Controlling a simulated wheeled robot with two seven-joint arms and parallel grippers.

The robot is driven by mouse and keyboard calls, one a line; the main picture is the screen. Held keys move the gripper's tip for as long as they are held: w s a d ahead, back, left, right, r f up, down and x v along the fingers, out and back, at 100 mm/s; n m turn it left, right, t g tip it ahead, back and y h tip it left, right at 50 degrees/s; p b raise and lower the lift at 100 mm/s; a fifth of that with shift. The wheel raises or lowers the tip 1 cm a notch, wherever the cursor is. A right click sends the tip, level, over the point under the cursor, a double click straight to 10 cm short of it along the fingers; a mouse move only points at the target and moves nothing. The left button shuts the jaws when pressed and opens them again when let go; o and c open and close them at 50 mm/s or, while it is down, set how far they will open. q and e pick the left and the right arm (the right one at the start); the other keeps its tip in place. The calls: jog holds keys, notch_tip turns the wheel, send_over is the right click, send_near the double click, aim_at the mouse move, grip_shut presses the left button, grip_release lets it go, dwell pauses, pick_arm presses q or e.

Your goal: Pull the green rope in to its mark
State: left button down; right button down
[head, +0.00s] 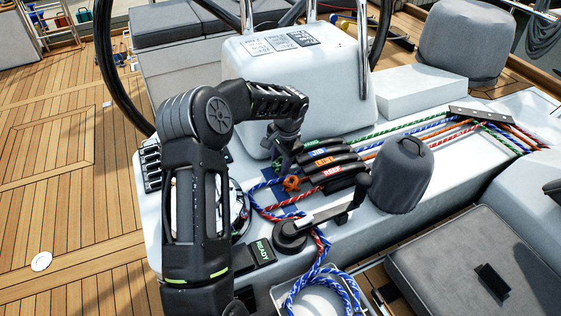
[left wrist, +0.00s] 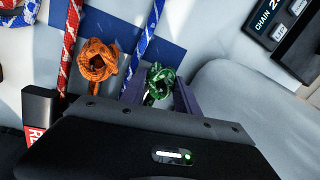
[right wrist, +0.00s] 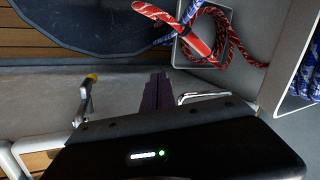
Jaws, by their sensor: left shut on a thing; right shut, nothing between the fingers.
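The green rope ends in a knot (left wrist: 160,80), seen in the left wrist view between the purple fingers of my left gripper (left wrist: 158,92), which is shut on it. In the head view my left gripper (head: 283,152) is beside the row of rope clutches (head: 325,165), and my wrist partly hides the knot. Beyond the clutches the green rope (head: 385,131) runs right to a metal lead plate. I cannot make out its mark. My right gripper (right wrist: 157,92) is shut and empty in the right wrist view; it is outside the head view.
An orange knot (left wrist: 98,60) sits close beside the green one, with red (left wrist: 69,45) and blue ropes near. A winch with a handle (head: 325,215), a covered winch (head: 403,175) and the wheel pedestal (head: 300,85) stand around. A red rope coil (right wrist: 205,35) lies near my right gripper.

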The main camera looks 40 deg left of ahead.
pick_arm(q)
jog(key=s+a, duration=0.1)
jog(key=s, duration=0.1)
jog(key=s+a, duration=0.1)
jog(key=s, duration=0.1)
jog(key=s+a, duration=0.1)
jog(key=s, duration=0.2)
jog(key=shift+a+b, duration=0.3)
jog(key=shift+a, duration=0.05)
jog(key=c, duration=1.2)
grip_release()
jog(key=shift+w, duration=0.1)
jog(key=shift+d+r, duration=0.15)
jog(key=shift+r, duration=0.4)
jog(key=r, duration=0.4)
jog(key=d+r, duration=0.1)
jog(key=r, duration=0.1)
jog(key=shift+s+d+r, duration=0.1)
jog(key=shift+s+r, duration=0.1)
jog(key=shift+r, duration=0.1)
jog(key=shift+f, duration=0.1)
